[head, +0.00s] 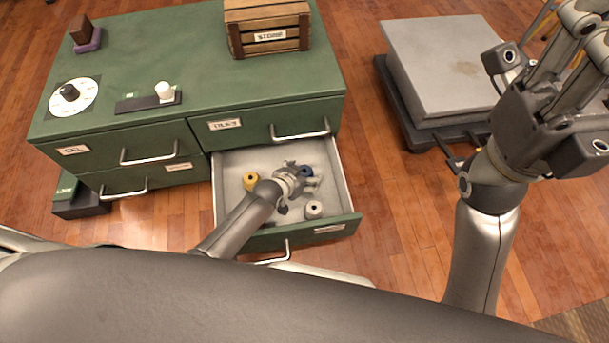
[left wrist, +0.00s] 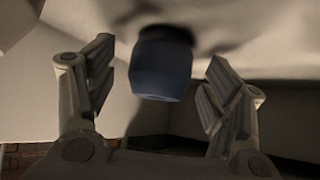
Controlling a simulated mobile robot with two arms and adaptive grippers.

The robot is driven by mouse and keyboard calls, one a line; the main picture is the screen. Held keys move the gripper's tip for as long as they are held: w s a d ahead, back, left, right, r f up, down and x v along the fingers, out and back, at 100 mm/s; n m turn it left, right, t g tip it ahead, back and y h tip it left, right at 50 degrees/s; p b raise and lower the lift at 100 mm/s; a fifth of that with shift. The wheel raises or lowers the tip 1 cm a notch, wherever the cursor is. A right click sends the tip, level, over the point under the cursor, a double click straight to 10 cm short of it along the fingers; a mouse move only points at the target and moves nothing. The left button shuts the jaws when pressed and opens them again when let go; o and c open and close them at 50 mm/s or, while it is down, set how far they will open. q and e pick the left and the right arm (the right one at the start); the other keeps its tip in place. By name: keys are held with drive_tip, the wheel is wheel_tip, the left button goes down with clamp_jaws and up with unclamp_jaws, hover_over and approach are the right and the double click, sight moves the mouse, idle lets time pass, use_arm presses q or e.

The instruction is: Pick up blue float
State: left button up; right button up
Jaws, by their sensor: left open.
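The blue float (head: 306,171) lies in the open drawer (head: 233,160) of the green cabinet, partly hidden by my left gripper (head: 299,181) in the head view. In the left wrist view the blue float (left wrist: 162,64) sits ahead of and between the two open fingers of the left gripper (left wrist: 158,88), with a gap on each side. No contact shows.
A yellow float (head: 251,180) and a white float (head: 314,209) lie in the same drawer near my left gripper. The drawer walls and front (head: 350,219) surround it. A wooden crate (head: 267,28) stands on the cabinet. A grey block (head: 437,68) stands at the right.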

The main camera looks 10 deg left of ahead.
use_arm(q)
drive_tip(key=c, duration=1.1)
drive_tip(key=shift+r, duration=0.2)
